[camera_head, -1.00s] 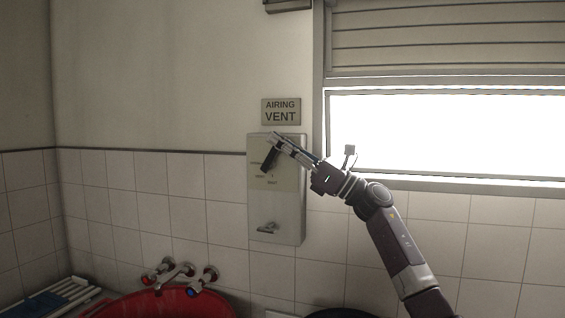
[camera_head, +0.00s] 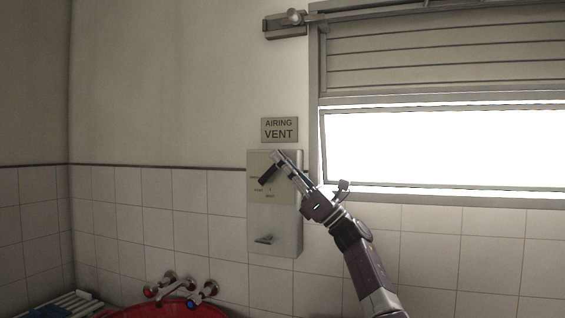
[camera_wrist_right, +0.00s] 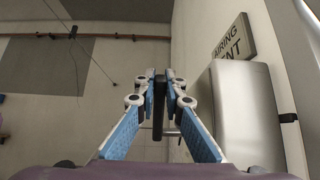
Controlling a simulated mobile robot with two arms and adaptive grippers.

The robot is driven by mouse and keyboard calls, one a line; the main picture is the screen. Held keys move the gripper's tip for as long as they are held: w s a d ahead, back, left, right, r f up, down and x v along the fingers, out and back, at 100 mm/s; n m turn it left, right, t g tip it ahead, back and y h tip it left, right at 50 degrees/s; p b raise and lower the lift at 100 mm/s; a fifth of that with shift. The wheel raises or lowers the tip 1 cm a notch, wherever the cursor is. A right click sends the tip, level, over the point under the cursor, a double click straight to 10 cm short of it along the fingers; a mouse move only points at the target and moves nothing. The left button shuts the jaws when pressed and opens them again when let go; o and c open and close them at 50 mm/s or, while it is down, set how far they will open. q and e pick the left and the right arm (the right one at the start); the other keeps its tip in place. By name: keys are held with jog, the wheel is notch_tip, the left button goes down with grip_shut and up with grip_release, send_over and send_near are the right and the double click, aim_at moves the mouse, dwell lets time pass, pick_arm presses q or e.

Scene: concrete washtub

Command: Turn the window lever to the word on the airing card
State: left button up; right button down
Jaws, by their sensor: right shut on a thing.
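The airing card (camera_head: 279,130) on the wall reads "AIRING VENT". Below it is a pale metal lever plate (camera_head: 285,220) with small printed words, too small to read surely. The black window lever (camera_head: 267,175) on its upper part slants down to the left. My right gripper (camera_head: 279,158) reaches in from the lower right and is shut on the lever. In the wrist view the lever (camera_wrist_right: 159,110) stands between the blue-padded fingers, and the card (camera_wrist_right: 233,38) shows at the upper right. My left gripper is out of view.
A bright window pane (camera_head: 420,148) with a slatted blind (camera_head: 440,50) above is to the right. A small metal handle (camera_head: 264,239) sits low on the plate. Taps (camera_head: 180,287) and a red basin (camera_head: 170,311) are below, with a slatted rack (camera_head: 60,304) at lower left.

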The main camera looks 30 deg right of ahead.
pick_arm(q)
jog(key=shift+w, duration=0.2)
pick_arm(e)
jog(key=c, duration=2)
grip_release()
jog(key=v, duration=1.2)
